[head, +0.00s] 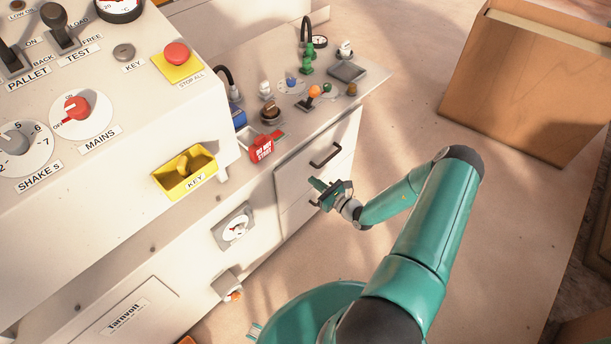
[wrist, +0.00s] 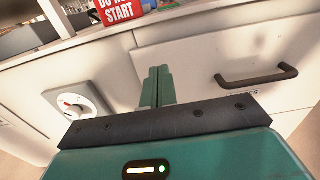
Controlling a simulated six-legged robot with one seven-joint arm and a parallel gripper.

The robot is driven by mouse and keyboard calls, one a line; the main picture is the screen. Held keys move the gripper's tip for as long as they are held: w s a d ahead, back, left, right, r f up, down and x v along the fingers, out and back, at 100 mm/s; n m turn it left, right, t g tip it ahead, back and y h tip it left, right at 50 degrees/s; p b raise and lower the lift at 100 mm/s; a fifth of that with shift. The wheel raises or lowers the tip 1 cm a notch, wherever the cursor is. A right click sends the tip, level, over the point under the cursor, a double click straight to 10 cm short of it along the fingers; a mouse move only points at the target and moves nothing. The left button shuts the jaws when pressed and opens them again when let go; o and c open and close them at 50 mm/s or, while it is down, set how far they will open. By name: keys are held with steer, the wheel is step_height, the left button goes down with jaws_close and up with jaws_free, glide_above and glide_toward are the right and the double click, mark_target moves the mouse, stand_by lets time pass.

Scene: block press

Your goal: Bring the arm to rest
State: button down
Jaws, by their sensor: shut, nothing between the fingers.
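My gripper (head: 318,194) is in the middle of the head view, in front of the white cabinet (head: 290,215) and just below the drawer handle (head: 325,155). Its fingers also show in the wrist view (wrist: 157,85), pressed together and empty. They point toward the cabinet front; whether they touch it I cannot tell. My teal arm is bent at the elbow, with the forearm reaching left to the cabinet.
A wooden box (head: 520,85) stands at right. Floor between is clear.

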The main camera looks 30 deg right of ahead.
steer(key=shift+v, duration=1.8)
steer(key=shift+d+f, duration=0.1)
steer(key=shift+d, duration=0.05)
steer(key=s+a+r+n+g+y, duration=0.2)
steer(key=a+r+n+g, duration=0.55)
steer(key=r+n, duration=0.35)
steer(key=s+a+r+n+g+y, duration=0.1)
steer(key=a+r+n+g+y, duration=0.2)
steer(key=a+r+n+g, duration=0.75)
steer(key=s+r+n+t+h, duration=0.3)
steer(key=s+r+n+h, duration=0.2)
steer(key=s+r, duration=0.4)
steer(key=s+a+r+n+t+h, duration=0.1)
steer(key=s+r+n+t+h, duration=0.2)
steer(key=s+r, duration=0.6)
steer(key=shift+s+a+r+n+t+h, duration=0.25)
steer(key=shift+r+n+h, duration=1.2)
steer(key=shift+r, duration=1.95)
